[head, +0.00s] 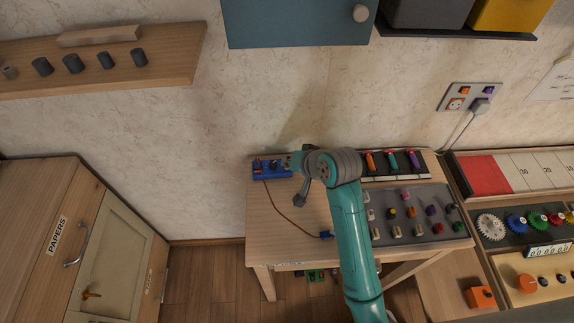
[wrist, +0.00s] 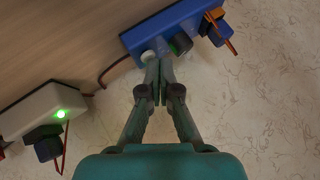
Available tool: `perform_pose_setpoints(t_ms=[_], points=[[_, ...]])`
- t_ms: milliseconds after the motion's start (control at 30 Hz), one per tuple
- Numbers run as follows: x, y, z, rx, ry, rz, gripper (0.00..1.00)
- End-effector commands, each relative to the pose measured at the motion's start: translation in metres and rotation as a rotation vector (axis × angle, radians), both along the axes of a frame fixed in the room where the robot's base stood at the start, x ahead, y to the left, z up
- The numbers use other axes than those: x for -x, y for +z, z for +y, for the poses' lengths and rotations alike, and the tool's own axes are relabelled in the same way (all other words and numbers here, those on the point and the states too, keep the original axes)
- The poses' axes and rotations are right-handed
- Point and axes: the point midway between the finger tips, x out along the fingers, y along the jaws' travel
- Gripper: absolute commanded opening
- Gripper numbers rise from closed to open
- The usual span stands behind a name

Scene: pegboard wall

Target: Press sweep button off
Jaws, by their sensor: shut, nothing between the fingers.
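A blue box (head: 268,170) stands on the small wooden table, close to the wall. In the wrist view the blue box (wrist: 165,32) carries a pale round button (wrist: 148,56), a dark knob (wrist: 181,43) and a blue plug with an orange lead (wrist: 215,28). No label naming the sweep button can be read. My gripper (wrist: 157,88) is shut and empty, its fingertips close to the pale button. I cannot tell whether they touch it or whether it is pressed. In the head view my wrist hides the box's right end.
A pale box (wrist: 45,108) with a lit green light (wrist: 61,114) and a black plug is left in the wrist view. A brown cable (head: 285,212) crosses the wooden table (head: 262,228). A grey panel (head: 412,213) with several coloured knobs lies right of my arm.

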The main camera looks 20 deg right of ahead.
Motion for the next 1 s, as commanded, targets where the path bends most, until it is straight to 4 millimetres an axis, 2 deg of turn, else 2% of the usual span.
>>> perform_pose_setpoints(t_ms=[467,1000], points=[[0.0,0.008,0.0,0.0,-0.001,-0.002,0.0],[0.0,0.053,0.0,0.0,-0.001,-0.003,0.0]])
